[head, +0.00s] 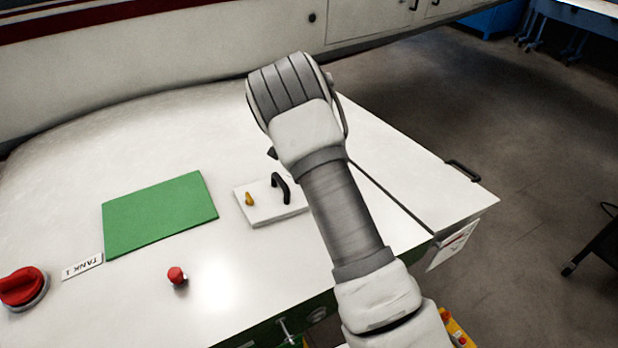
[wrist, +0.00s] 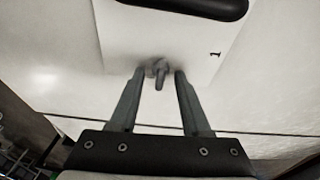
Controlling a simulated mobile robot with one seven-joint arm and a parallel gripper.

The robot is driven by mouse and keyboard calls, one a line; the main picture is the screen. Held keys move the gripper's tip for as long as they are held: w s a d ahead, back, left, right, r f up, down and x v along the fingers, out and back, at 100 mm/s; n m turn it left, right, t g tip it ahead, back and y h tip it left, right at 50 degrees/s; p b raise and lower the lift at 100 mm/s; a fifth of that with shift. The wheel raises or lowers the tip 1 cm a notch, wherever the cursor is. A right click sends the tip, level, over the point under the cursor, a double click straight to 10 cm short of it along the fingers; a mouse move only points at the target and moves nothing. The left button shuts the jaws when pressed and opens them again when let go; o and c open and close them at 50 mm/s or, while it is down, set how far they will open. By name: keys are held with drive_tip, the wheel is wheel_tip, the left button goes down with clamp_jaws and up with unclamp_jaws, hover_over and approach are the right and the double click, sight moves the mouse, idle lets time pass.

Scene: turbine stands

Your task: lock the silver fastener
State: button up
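In the wrist view, the silver fastener (wrist: 160,72) is a small grey key-like knob on a white plate (wrist: 115,40), below the plate's black handle (wrist: 205,5). My gripper (wrist: 159,78) is open, with one fingertip on each side of the fastener. A gap shows between each finger and the fastener, so nothing is gripped. How far the fingertips are from the plate is hard to tell. In the head view, my arm hides the silver fastener. The plate (head: 262,215), its black handle (head: 282,187) and a gold fastener (head: 249,199) show there.
A black handle (head: 463,170) is at the right edge.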

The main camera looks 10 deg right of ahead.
drive_tip(key=shift+o, duration=0.8)
drive_tip(key=shift+r, duration=0.1)
drive_tip(key=shift+w+d+r+p, duration=0.1)
drive_tip(key=shift+w+r+p, duration=0.1)
drive_tip(key=shift+r+p, duration=0.75)
drive_tip(key=shift+w+d+r+p, duration=0.15)
drive_tip(key=shift+r+p, duration=0.25)
drive_tip(key=shift+r, duration=1.05)
